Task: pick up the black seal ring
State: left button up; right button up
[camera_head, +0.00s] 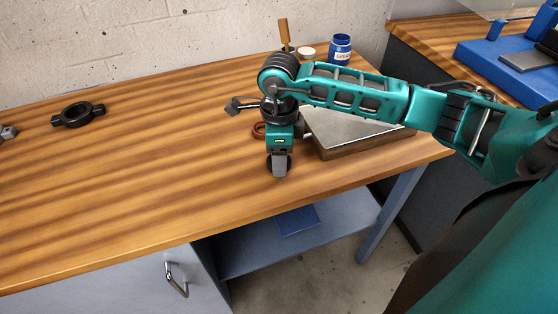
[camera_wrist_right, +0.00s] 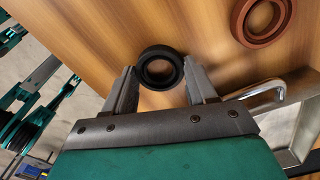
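The black seal ring (camera_wrist_right: 160,68) shows in the right wrist view, lying flat on the wooden table between the fingertips of my right gripper (camera_wrist_right: 160,78). The two grey fingers stand apart on either side of it, with little room to spare; I cannot make out firm contact. In the head view my right gripper (camera_head: 279,164) points down at the table near its front right, and the ring is mostly hidden by it. My left gripper is not in view.
A red-brown ring (camera_wrist_right: 262,20) lies close by, partly behind my right wrist in the head view (camera_head: 259,130). A flat metal-topped block (camera_head: 350,135) stands right of the gripper. A blue grease jar (camera_head: 340,47) is behind. A black two-lug collar (camera_head: 78,115) lies left; the table's middle is clear.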

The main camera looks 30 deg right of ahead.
jog(key=c, duration=0.5)
